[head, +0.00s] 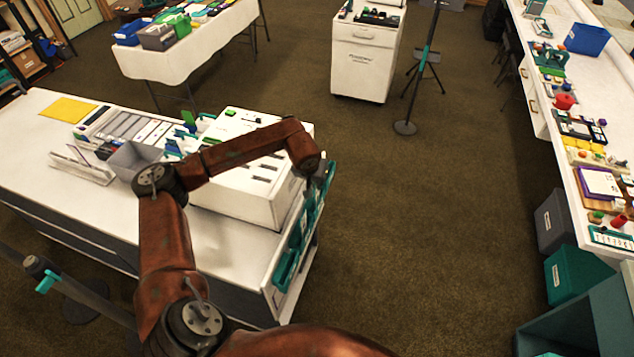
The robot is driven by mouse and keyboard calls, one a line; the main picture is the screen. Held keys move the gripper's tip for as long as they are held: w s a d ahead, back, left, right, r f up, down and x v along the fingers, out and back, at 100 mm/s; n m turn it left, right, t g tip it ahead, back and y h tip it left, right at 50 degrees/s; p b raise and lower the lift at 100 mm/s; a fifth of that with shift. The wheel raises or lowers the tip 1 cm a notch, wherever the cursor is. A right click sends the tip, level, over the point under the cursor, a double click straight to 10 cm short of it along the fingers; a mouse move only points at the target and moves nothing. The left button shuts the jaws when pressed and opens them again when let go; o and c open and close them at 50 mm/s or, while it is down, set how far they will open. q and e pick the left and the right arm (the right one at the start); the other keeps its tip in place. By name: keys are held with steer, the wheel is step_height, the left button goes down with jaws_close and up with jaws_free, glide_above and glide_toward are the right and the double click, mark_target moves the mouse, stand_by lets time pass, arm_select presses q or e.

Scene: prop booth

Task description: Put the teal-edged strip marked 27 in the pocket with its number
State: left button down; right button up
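My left arm reaches over the left table, and its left gripper (313,178) is at the table's right end, small and mostly hidden under the wrist. I cannot tell whether it is open or holds anything. Teal pockets (287,268) hang in a row along that end, close to the gripper; their numbers are too small to read. A white box with dark slots (238,180) stands on the table, partly behind my arm. Teal and green pieces (190,120) show near it. I cannot make out which piece is the strip marked 27. My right gripper is not in view.
The left table (105,215) also holds a grey bin (133,160), a slotted tray (125,124) and a yellow sheet (68,109). A white cabinet (364,60) and a dark stand (405,127) are behind. A cluttered counter (565,105) runs along the right. The middle floor is clear.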

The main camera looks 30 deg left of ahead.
arm_select(q)
steer(key=shift+f+b, duration=0.35)
steer(key=shift+f, duration=0.2)
steer(key=c, duration=2.6)
jaws_free()
steer(key=shift+c, duration=0.2)
steer(key=o, duration=0.6)
steer(key=shift+c, duration=0.2)
steer(key=v, duration=1.2)
